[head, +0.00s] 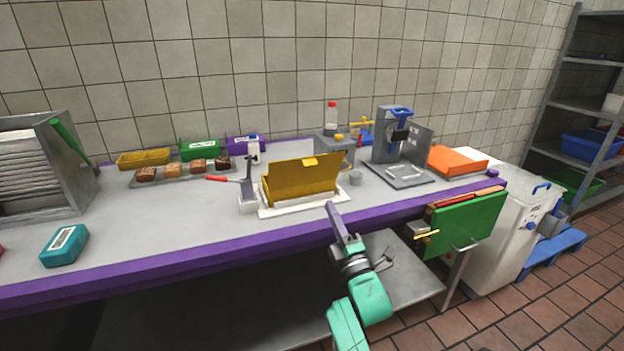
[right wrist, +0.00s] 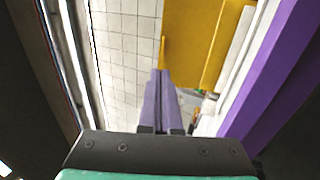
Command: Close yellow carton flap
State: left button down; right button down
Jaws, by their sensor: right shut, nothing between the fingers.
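The yellow carton (head: 300,184) stands on a white tray (head: 290,208) near the front edge of the counter. Its large flap stands raised and tilted, with a small lighter tab (head: 310,161) at its upper edge. My right gripper (head: 331,207) is shut and empty, just in front of and right of the carton, near the purple counter edge. In the right wrist view the purple fingers (right wrist: 162,75) lie together beside the yellow flap (right wrist: 190,45); I cannot tell whether they touch it. My left gripper is not in view.
A teal box (head: 64,246) lies at the left. The front counter between is clear.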

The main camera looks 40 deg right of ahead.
aim_at(312, 165)
jog(key=p+x, duration=0.2)
jog(key=x, duration=1)
jog(key=shift+w+d+p, duration=0.3)
jog(key=shift+w+p, duration=0.05)
jog(key=shift+f, duration=0.1)
